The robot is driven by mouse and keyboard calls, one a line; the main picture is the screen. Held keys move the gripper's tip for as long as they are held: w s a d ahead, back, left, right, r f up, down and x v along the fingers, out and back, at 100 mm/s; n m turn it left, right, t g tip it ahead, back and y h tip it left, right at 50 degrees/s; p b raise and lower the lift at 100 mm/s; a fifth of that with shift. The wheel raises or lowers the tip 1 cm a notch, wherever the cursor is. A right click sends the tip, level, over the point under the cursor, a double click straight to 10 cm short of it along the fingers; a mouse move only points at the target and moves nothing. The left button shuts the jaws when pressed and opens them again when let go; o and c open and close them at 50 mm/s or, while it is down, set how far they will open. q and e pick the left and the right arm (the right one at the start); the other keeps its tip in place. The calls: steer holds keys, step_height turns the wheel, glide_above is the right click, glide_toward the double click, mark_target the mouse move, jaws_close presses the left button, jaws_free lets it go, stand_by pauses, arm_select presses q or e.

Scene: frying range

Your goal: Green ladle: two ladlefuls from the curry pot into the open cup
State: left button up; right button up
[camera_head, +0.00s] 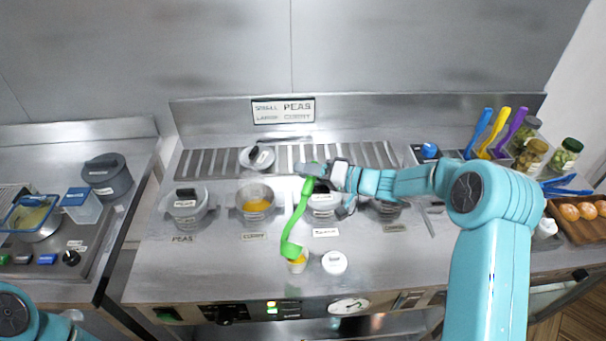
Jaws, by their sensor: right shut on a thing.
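My right gripper (318,178) is shut on the green ladle (299,212) near the top of its handle. The ladle hangs down and a little to the left. Its bowl is over the open cup (297,265), which shows orange-yellow at its rim and is partly hidden by the bowl. I cannot tell whether the bowl touches the cup or what it holds. The curry pot (256,205) is uncovered, with yellow-orange curry in it, behind and left of the cup. Only part of my left arm shows at the lower left; its gripper is out of view.
A lidded white cup (334,262) stands just right of the open cup. A covered pot (187,205) is left of the curry pot. A loose lid (257,158) lies on the slatted grate behind. Colored ladles (497,135) and jars stand at right. The front left counter is clear.

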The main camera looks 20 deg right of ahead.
steer(key=shift+s+a+r+n, duration=0.15)
steer(key=shift+s+r+n, duration=0.3)
steer(key=shift+r, duration=0.2)
steer(key=shift+s+a+r+n, duration=0.1)
steer(key=shift+s+r+n, duration=0.3)
steer(key=shift+r, duration=0.2)
steer(key=s+a+r+n+t+b, duration=0.1)
steer(key=s+a+r+n+b, duration=0.2)
steer(key=b, duration=0.6)
steer(key=s+a+r+n+t+b, duration=0.1)
steer(key=s+a+r+n+b, duration=0.2)
steer(key=s+a+n+b, duration=0.3)
steer(key=s+b, duration=0.2)
steer(key=b, duration=0.2)
steer(key=shift+a, duration=0.25)
steer(key=shift+s+n, duration=0.1)
steer(key=shift+n, duration=0.15)
